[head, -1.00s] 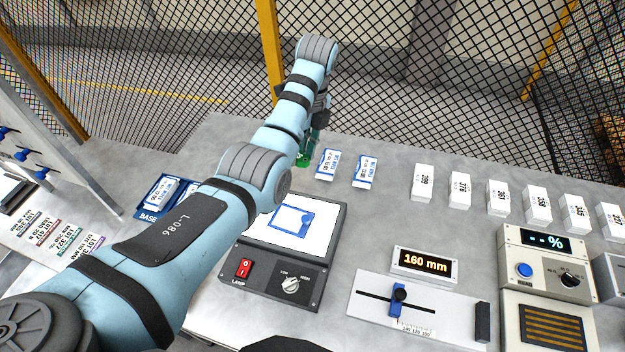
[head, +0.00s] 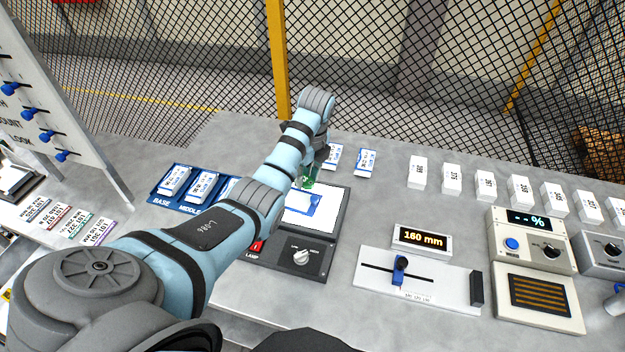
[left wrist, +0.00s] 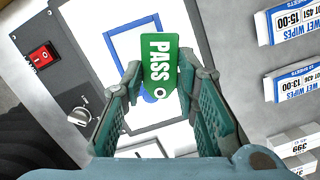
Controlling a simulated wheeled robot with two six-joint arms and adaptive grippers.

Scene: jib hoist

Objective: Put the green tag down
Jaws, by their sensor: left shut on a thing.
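My left gripper (left wrist: 160,85) is shut on the green tag (left wrist: 161,58), which carries the word PASS and a hole near one end. In the left wrist view the tag is between the fingertips, in front of the lit white panel (left wrist: 190,25) with its blue outlined shape. In the head view my left gripper (head: 311,174) is at the far edge of the lamp box (head: 282,251), and my arm partly hides it. I cannot tell whether the tag touches the panel. My right gripper is not in view.
White-and-blue wipe packets (head: 365,162) lie behind the lamp box. A blue tray (head: 180,203) of packets is at left. A gauge with a 160 mm display (head: 422,238) stands at right, and numbered white boxes (head: 485,186) line the back. Mesh fence closes the rear.

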